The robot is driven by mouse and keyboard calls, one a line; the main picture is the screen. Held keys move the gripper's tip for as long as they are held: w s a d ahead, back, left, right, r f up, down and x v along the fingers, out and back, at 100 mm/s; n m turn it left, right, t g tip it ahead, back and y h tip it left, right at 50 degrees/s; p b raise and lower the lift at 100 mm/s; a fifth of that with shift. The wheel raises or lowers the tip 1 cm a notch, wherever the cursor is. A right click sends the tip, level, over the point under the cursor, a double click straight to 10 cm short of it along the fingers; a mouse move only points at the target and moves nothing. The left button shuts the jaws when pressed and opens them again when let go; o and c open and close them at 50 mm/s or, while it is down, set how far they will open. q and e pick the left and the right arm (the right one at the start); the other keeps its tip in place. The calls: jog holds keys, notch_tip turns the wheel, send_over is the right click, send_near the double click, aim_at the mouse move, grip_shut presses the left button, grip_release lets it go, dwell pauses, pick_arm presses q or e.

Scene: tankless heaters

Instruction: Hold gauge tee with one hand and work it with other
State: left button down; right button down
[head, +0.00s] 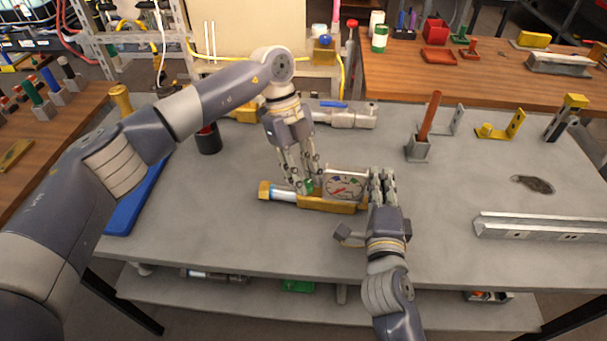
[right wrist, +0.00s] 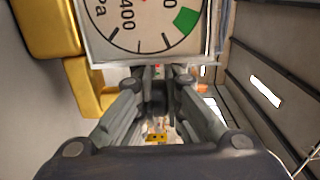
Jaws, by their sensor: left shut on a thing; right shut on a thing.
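The gauge tee is a brass body (head: 322,203) with a square white dial gauge (head: 343,187) on it. It lies across the middle of the grey table, with a silver and brass pipe end (head: 277,194) at its left. My left gripper (head: 306,188) reaches down from behind and is shut just left of the dial, at a small green part; its exact grip is partly hidden. My right gripper (head: 379,178) is shut at the right side of the gauge. In the right wrist view the dial (right wrist: 150,28) fills the top, right beyond the fingertips (right wrist: 160,72).
A grey valve assembly with a blue handle (head: 345,114) lies behind. A red-brown rod in a grey block (head: 418,150), yellow brackets (head: 503,127) and a metal rail (head: 540,227) are to the right. A blue tray (head: 135,203) is at the left. The table front is clear.

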pick_arm(q)
jog(key=c, duration=1.3)
grip_release()
